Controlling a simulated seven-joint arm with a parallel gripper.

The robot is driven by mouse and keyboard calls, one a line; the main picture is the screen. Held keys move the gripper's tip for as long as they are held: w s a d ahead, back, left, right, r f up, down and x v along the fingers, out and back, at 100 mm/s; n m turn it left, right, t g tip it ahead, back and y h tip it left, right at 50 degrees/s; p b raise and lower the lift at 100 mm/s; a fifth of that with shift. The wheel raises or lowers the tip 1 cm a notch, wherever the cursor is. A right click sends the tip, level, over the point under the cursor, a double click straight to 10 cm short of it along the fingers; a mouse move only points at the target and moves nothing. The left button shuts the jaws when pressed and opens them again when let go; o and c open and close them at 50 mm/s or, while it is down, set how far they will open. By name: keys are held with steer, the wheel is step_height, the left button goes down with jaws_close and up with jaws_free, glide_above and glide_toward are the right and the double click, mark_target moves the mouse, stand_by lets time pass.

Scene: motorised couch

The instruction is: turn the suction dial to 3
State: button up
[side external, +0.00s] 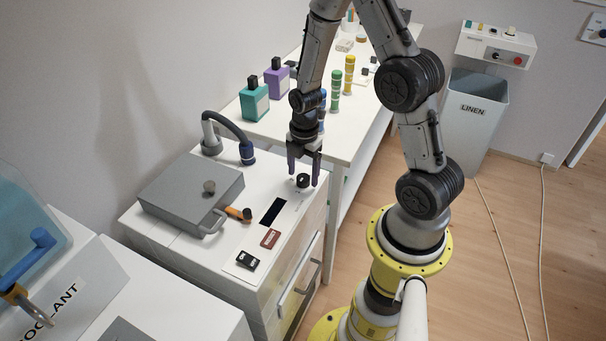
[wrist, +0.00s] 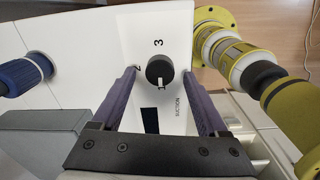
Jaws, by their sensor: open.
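The suction dial (side external: 303,181) is a small black knob on the white top of the cabinet (side external: 303,208). In the wrist view the dial (wrist: 158,68) has a white pointer mark at its lower side, facing away from the printed 3 (wrist: 158,43). The word SUCTION is printed below and right of it. My gripper (side external: 303,174) is above the dial, pointing down. In the wrist view my gripper (wrist: 159,76) is open, one purple finger on each side of the dial, with gaps visible; its height above the dial is hard to tell.
A grey lidded box (side external: 190,192) with an orange-handled part (side external: 236,213) is left of the dial. A blue-ended hose (side external: 247,154) and a bottle table (side external: 350,145) are behind.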

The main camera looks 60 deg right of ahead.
steer(key=shift+f, duration=0.55)
jaws_close()
